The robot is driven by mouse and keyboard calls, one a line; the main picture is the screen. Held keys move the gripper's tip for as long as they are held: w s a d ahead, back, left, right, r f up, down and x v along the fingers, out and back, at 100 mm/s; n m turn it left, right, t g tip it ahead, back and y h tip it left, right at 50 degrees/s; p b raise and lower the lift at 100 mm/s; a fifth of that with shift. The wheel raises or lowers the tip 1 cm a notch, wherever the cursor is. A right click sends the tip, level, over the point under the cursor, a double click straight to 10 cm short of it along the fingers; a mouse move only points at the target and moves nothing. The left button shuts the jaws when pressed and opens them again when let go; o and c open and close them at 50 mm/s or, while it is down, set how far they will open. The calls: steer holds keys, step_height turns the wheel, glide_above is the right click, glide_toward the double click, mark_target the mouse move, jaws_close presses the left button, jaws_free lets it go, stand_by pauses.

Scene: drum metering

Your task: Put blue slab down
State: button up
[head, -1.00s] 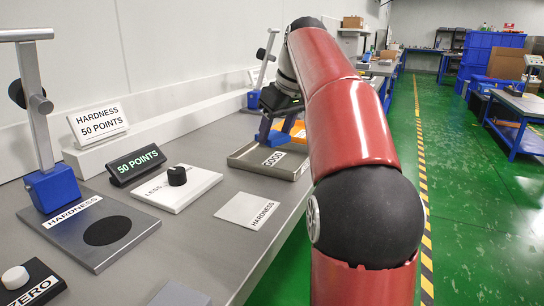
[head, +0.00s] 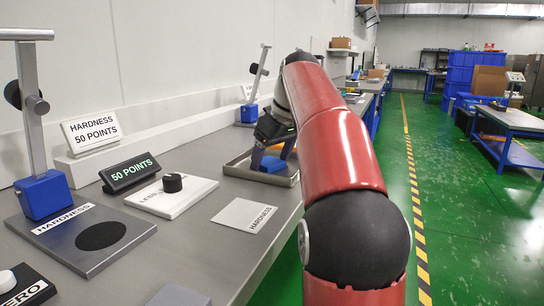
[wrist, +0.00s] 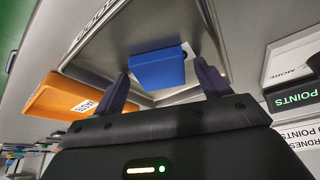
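The blue slab (wrist: 157,68) lies in a shallow grey metal tray (wrist: 115,58) in the wrist view. In the head view the slab (head: 271,164) shows low inside the tray (head: 236,171), below my gripper (head: 272,155). In the wrist view my gripper (wrist: 163,82) has its two dark fingers spread wide, one on each side of the slab. A gap shows between the slab and the right finger; the left finger is close to the slab's edge. A white label shows partly behind the slab.
An orange tray (wrist: 72,96) with a label is beside the metal tray. A white block with a black knob (head: 172,183), a 50 POINTS display (head: 130,172), a HARDNESS card (head: 244,215) and a blue-footed stand (head: 43,195) occupy the bench nearer me.

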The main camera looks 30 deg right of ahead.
steer(key=p+v, duration=0.3)
steer(key=v, duration=0.9)
steer(key=shift+p, duration=0.4)
steer(key=shift+s+r, duration=0.1)
steer(key=shift+r, duration=0.05)
